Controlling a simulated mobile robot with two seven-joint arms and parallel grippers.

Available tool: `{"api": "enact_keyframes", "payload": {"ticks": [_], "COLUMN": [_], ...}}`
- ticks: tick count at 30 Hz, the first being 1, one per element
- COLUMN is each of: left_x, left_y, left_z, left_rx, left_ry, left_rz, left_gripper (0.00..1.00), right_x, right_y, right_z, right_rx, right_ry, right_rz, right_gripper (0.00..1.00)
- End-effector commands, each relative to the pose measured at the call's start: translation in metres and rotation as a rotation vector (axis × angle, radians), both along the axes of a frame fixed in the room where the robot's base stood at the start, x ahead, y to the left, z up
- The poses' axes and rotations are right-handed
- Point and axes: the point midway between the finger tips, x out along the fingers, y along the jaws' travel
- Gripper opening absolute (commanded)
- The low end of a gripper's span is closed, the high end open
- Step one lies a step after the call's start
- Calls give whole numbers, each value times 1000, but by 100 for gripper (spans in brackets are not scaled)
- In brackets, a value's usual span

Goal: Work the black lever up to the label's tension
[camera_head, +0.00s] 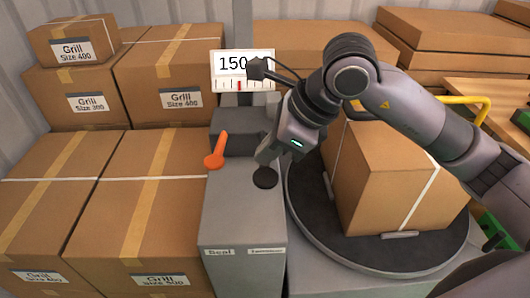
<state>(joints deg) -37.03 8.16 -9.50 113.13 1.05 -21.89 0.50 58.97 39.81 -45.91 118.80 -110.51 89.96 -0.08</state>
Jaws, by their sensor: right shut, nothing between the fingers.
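The black lever (265,178) shows as a round dark knob on top of the grey control box (242,225). My right gripper (264,157) comes down from the upper right, with its fingers shut and empty just above and behind the knob. Whether they touch it I cannot tell. A white display (231,64) reads 150, with the rest hidden by a dark part of my arm. Below the number is a scale with a red mark. My left gripper is not in view.
An orange lever (216,151) stands left of the black one. A strapped cardboard box (390,180) sits on a dark round turntable (300,215) at the right. Stacked Grill boxes (140,210) fill the left side. A yellow rail (470,100) is behind my right arm.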

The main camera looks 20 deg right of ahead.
Motion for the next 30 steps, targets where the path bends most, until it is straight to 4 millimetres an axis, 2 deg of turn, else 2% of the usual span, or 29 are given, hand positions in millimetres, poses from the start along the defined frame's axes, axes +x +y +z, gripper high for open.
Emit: {"api": "enact_keyframes", "payload": {"ticks": [30], "left_x": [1], "left_y": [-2], "left_z": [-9], "left_rx": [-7], "left_ry": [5], "left_rz": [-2], "left_gripper": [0], "right_x": [-6], "right_y": [2], "right_z": [-13], "right_rx": [-2], "right_ry": [4], "right_rz": [3], "right_gripper": [0]}}
